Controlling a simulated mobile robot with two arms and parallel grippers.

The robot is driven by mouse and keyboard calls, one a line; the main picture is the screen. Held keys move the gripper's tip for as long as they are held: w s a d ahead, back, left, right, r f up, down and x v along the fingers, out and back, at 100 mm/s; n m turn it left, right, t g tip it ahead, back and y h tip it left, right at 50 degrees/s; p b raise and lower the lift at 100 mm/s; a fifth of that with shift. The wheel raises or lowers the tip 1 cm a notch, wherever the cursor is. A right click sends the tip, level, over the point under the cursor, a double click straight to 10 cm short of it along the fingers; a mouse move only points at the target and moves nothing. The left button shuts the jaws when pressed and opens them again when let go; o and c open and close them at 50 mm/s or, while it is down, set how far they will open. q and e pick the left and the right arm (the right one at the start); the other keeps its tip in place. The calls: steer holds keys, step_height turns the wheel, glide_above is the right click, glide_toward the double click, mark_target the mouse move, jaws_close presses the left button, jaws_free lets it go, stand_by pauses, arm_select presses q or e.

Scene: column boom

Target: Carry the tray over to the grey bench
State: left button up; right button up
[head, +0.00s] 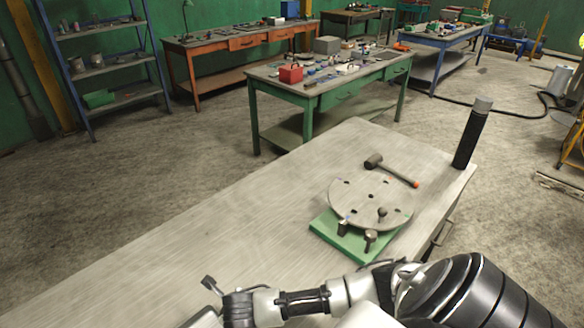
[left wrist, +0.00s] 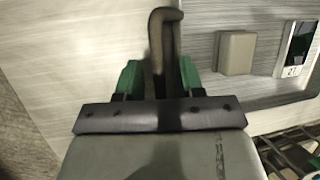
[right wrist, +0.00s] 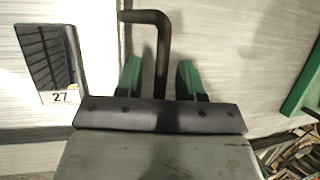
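The grey tray (left wrist: 270,88) shows at the right of the left wrist view. A grey-brown block (left wrist: 236,52) and a white-edged dark panel marked 27 (left wrist: 296,45) lie in it. The panel also shows in the right wrist view (right wrist: 59,97). My left gripper (left wrist: 158,78) has its green fingers on either side of a dark bent handle (left wrist: 164,30). My right gripper (right wrist: 160,80) likewise straddles a dark bent handle (right wrist: 150,17), with gaps beside the bar. A near bench with a pale grey top (head: 190,245) fills the lower head view. The tray is not clearly visible there.
On the near bench, a round holed plate (head: 352,195) sits on a green base (head: 335,236). The bench top's left part is clear. A cluttered green bench (head: 285,92) stands beyond.

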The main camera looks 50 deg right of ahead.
steer(key=shift+r, duration=0.15)
arm_select(q)
steer(key=v, duration=1.1)
steer(key=shift+r, duration=0.25)
arm_select(e)
steer(key=v, duration=1.2)
steer(key=shift+a, duration=0.1)
